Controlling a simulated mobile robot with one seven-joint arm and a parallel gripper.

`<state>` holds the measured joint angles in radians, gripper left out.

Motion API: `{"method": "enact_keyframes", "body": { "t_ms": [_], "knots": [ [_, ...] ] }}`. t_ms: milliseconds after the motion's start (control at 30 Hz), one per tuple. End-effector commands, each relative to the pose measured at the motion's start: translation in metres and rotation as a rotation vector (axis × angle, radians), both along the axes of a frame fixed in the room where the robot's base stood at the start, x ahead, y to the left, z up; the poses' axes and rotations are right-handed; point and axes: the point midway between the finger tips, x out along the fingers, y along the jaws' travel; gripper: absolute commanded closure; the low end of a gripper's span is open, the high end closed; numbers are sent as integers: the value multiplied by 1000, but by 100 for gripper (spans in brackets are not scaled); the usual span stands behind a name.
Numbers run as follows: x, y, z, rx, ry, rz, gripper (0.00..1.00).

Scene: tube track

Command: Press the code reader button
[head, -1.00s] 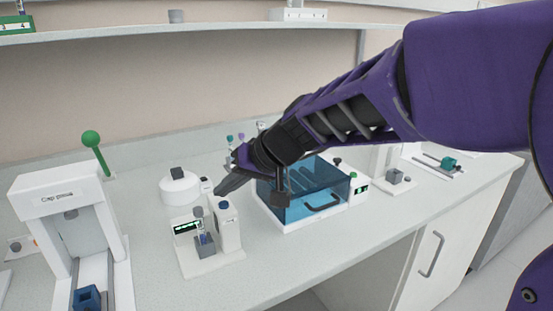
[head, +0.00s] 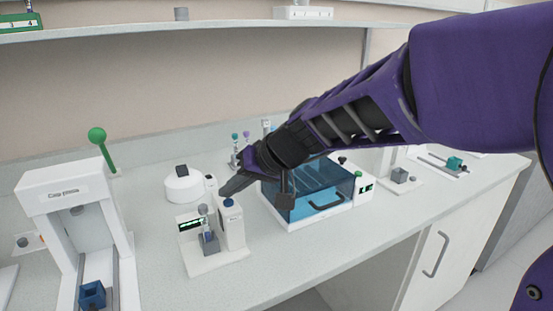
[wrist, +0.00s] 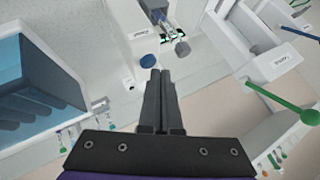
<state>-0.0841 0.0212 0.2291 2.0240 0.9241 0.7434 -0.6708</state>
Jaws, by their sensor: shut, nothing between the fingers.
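The code reader (head: 231,228) is a white unit on the bench with a small dark screen with green characters and a blue round button (head: 228,202) on top of its taller block. A capped tube (head: 206,222) stands in its grey holder. The button also shows in the wrist view (wrist: 148,61), just ahead of the fingertips and slightly left. My gripper (head: 222,193) is shut and empty, its fingertips close above the button. The fingers also show in the wrist view (wrist: 160,73). I cannot tell whether they touch the button.
A blue-lidded clear box (head: 313,190) stands right of the reader, under my arm. A white round device (head: 183,187) is behind it. The cap press (head: 65,205) with a green-knobbed lever (head: 97,136) stands at left. Bench in front of the reader is clear.

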Motion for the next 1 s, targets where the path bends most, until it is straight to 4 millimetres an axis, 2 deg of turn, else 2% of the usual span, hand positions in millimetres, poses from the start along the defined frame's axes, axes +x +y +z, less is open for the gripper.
{"method": "enact_keyframes", "body": {
  "t_ms": [1000],
  "knots": [
    [0,0,-8,-1,0,1,100]
  ]
}}
